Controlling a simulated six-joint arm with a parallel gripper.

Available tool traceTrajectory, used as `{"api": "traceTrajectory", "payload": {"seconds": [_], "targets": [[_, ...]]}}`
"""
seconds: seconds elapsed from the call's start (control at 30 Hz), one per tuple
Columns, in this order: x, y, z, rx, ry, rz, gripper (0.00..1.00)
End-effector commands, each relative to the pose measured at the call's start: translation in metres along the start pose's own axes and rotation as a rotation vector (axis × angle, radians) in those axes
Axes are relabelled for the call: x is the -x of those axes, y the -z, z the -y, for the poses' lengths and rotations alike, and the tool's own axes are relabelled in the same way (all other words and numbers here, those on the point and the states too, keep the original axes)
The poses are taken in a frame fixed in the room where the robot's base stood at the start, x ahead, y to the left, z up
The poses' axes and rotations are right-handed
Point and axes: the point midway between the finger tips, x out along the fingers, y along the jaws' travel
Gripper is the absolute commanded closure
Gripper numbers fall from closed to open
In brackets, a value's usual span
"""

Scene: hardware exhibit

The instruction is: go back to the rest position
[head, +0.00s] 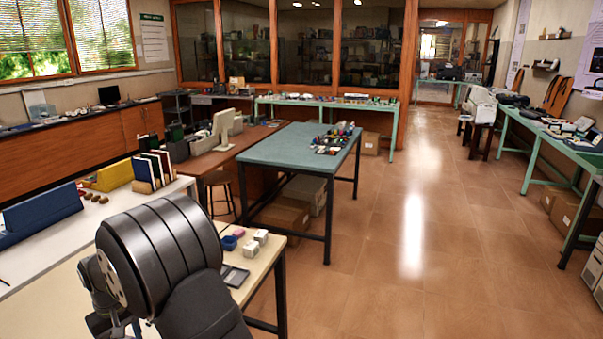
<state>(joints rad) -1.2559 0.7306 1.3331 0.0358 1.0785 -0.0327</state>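A large dark ribbed joint of my arm fills the lower left of the head view, with a dark link below it. It stands in front of the near cream table (271,226) and hides part of it. My gripper is not in the picture, so its opening and anything in it cannot be seen.
On the near table are small white boxes (250,247), a blue ring-shaped item (229,242) and a dark tray (235,276). A white bench at left holds a blue binder (42,212) and upright books (152,169). A teal table (285,150) stands beyond; the tiled floor at right is clear.

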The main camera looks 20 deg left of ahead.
Motion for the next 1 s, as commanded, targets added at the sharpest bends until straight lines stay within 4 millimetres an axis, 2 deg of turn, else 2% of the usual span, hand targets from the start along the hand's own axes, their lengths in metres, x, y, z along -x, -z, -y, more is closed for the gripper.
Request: {"api": "traceTrajectory", "payload": {"seconds": [0.1,0.4,0.47,0.5,1.0], "targets": [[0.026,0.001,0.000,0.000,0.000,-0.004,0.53],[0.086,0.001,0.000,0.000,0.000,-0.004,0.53],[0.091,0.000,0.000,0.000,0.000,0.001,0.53],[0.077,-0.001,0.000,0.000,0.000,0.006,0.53],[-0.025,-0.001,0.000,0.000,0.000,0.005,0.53]]}}
